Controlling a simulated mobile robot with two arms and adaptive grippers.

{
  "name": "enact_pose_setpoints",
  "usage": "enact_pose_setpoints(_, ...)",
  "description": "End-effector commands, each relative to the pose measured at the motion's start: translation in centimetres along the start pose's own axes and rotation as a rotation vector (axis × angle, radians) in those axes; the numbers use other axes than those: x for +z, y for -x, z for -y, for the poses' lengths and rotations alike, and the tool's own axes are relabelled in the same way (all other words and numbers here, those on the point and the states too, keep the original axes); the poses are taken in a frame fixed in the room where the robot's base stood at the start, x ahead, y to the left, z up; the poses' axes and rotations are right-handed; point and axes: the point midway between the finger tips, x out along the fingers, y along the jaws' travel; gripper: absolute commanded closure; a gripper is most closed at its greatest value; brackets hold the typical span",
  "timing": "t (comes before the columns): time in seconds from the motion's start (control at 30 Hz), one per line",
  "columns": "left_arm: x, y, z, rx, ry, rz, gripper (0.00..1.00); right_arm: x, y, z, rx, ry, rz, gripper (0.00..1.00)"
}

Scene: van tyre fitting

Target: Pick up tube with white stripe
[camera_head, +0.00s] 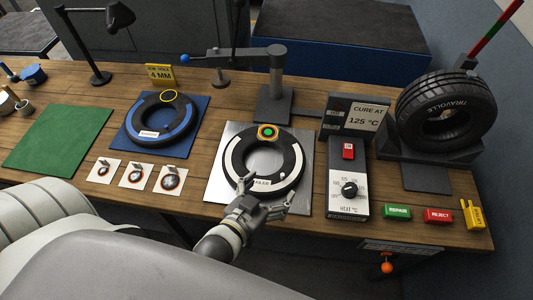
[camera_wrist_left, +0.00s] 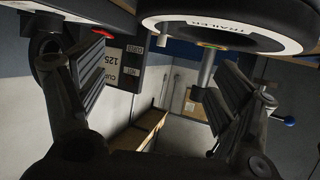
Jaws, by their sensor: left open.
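The tube with the white stripe (camera_head: 233,160) is a black ring lying flat on a silver metal plate (camera_head: 215,194). A green and orange patch sits on its far side, and lettering shows on the stripe at its near side. My left gripper (camera_head: 264,192) is at the tube's near edge, fingers spread and empty. In the left wrist view the tube (camera_wrist_left: 235,14) fills the upper right, its stripe reading "TRAILER", beyond the open fingers (camera_wrist_left: 155,85). Whether a fingertip touches the tube I cannot tell. My right gripper is not in view.
A post with an arm (camera_head: 275,85) stands behind the plate. A control box (camera_head: 348,192) and "CURE AT 125 °C" sign (camera_head: 366,115) are to the right. A blue-striped tube (camera_head: 183,131) lies on a blue mat (camera_head: 204,104); three small cards lie nearby. A tyre (camera_head: 412,122) stands far right.

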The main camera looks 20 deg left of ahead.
Motion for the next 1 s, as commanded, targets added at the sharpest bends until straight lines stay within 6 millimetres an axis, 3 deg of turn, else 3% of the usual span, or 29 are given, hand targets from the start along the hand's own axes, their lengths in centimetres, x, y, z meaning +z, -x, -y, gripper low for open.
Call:
enact_pose_setpoints(0.1, -0.2, -1.7, 0.0, 0.000, -0.001, -0.001, 0.14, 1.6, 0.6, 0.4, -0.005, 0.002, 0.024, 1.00)
enact_pose_setpoints(0.27, -0.1, -3.0, 0.0, 0.000, 0.000, 0.000, 0.14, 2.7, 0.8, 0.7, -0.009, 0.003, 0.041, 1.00)
enact_pose_setpoints(0.63, 0.0, -6.6, -0.3, 0.000, 0.001, 0.000, 0.14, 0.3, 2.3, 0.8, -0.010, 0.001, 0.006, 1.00)
enact_pose_setpoints(0.8, 0.1, -8.2, -0.3, 0.000, 0.000, 0.001, 0.14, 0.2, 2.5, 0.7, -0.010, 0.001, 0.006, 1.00)
enact_pose_setpoints(1.0, 0.3, -8.4, -0.3, 0.000, 0.000, 0.002, 0.14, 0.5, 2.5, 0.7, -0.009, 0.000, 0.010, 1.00)
